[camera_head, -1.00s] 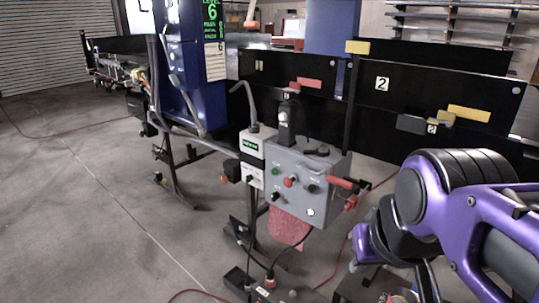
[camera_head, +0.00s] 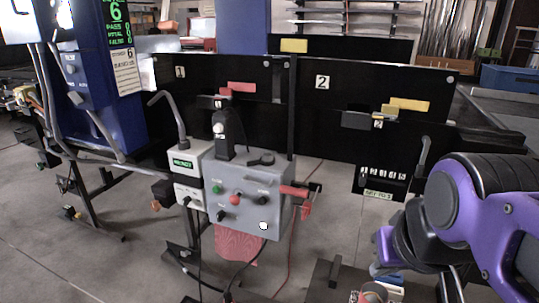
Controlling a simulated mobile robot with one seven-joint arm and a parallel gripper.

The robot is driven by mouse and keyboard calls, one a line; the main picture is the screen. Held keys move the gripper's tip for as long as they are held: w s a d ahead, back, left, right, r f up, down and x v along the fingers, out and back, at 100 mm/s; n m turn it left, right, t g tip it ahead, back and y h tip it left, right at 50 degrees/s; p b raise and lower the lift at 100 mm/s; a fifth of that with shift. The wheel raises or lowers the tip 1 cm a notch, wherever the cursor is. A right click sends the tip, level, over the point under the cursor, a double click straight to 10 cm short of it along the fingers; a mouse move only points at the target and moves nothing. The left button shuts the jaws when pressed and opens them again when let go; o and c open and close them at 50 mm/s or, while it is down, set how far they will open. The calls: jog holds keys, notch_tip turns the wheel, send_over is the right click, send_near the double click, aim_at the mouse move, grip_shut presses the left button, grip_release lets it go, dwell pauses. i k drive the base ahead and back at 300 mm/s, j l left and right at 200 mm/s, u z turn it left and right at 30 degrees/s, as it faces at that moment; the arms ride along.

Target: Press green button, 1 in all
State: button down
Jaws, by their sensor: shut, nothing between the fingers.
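The green button (camera_head: 216,188) is a small round button at the upper left of the front face of a grey control box (camera_head: 243,216). A red button (camera_head: 234,199) sits to its right and slightly lower, with black knobs beside and below it. Nothing covers the green button. My purple and black arm is at the right edge, well to the right of the box. My gripper is not clearly visible; the arm's end runs out at the bottom right.
A white box with a green display (camera_head: 182,164) adjoins the control box at left. A red handle (camera_head: 294,191) sticks out at its right. Black panels (camera_head: 330,120) stand behind. A blue column (camera_head: 100,85) is at left. Concrete floor (camera_head: 80,270) is open at lower left.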

aim_at(216, 190)
jog(key=i+j+z, duration=0.25)
jog(key=j, duration=0.55)
jog(key=j+z, duration=0.3)
jog(key=j, duration=2.35)
jog(key=l+z, duration=0.55)
jog(key=i+j, duration=0.05)
jog(key=j, duration=0.05)
